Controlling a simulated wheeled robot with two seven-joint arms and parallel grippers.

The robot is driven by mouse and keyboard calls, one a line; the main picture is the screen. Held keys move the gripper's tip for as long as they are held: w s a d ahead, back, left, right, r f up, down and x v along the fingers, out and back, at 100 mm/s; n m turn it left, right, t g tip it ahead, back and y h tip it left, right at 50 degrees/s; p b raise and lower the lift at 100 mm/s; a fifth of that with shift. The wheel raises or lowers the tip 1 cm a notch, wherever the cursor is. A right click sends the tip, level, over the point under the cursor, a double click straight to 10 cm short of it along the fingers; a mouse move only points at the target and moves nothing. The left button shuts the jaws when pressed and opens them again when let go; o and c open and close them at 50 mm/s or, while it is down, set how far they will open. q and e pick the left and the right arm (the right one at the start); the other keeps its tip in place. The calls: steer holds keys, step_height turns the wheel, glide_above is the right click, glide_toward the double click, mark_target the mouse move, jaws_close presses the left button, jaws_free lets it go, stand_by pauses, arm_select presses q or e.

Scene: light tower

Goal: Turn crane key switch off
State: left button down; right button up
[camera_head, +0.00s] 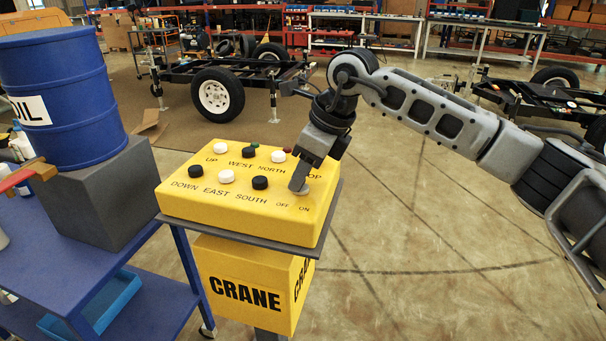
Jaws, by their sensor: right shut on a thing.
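A yellow crane control box (180,197) stands on a dark plate on a post. Its sloped top carries several black and white buttons and printed direction labels. The key switch, above the OFF and ON labels (292,207) at the box's front right corner, is mostly hidden by my right gripper. My right gripper (301,189) reaches down from the upper right and is shut on the key switch, with its fingertips just above the labels. Which way the key is turned cannot be made out. My left gripper is not in view.
A blue OIL drum (62,95) stands on a grey block (100,195) on a blue cart (30,250) at the left, close to the box. The floor (430,250) to the right is clear. Wheeled trailer frames and shelves stand behind.

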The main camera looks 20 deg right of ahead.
steer(key=n+g, duration=0.1)
steer(key=n, duration=0.1)
steer(key=shift+w+n+y, duration=0.1)
steer(key=shift+n+y, duration=0.3)
steer(key=shift+n+g, duration=0.7)
steer(key=shift+n, duration=1.2)
steer(key=shift+r, duration=0.1)
steer(key=o, duration=1)
steer(key=shift+w+d+r, duration=0.1)
steer(key=shift+d+r, duration=0.15)
steer(key=shift+r, duration=0.15)
steer(key=v, duration=1.5)
steer(key=shift+d, duration=0.15)
